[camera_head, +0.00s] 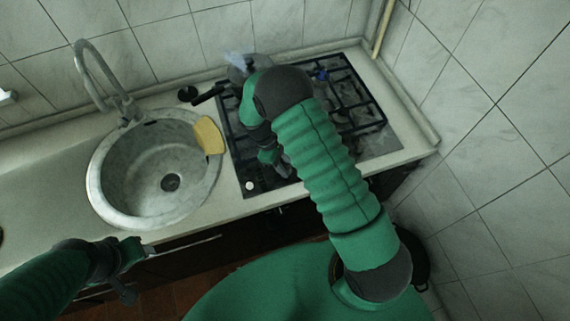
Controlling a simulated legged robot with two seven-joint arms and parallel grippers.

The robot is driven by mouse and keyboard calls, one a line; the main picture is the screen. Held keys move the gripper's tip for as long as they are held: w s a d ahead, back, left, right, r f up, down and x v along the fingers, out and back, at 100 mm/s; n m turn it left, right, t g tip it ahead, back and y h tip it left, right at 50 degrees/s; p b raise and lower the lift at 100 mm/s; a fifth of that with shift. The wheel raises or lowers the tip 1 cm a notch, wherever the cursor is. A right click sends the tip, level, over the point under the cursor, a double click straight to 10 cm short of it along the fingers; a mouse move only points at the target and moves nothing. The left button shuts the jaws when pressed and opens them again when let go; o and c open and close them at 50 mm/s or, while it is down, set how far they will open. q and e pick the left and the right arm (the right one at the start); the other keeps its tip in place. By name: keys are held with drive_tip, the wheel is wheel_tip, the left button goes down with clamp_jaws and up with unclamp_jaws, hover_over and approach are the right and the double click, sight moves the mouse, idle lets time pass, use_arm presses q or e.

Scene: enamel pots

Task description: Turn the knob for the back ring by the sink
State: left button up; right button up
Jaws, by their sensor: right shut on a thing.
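The dark gas hob (236,158) is set in the counter to the right of the sink (104,205). One small white knob (249,186) shows at the hob's front left corner, beside the sink, with nothing on it. My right arm reaches over the hob and bends down to its front edge. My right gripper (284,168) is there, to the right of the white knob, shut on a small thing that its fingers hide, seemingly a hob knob. My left gripper (140,270) is in front of the counter, below the sink, with fingers apart and empty. My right arm covers the hob's middle.
A curved tap (100,85) rises behind the sink. A yellow flat item (208,135) lies on the sink's right rim. A dark pan handle (208,95) juts left from the hob's back. Tiled walls close off the back and right. The counter left of the sink is clear.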

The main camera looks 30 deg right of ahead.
clamp_jaws()
drive_tip(key=shift+w+d+m+y, duration=0.15)
drive_tip(key=shift+m+y, duration=0.15)
drive_tip(key=shift+m, duration=0.7)
drive_tip(key=o, duration=0.9)
unclamp_jaws()
drive_tip(key=shift+r, duration=0.1)
drive_tip(key=b+v, duration=0.1)
drive_tip(key=v, duration=0.7)
drive_tip(key=b+v, duration=0.2)
drive_tip(key=v, duration=0.6)
drive_tip(key=shift+w+r, duration=0.2)
drive_tip(key=shift+w, duration=0.15)
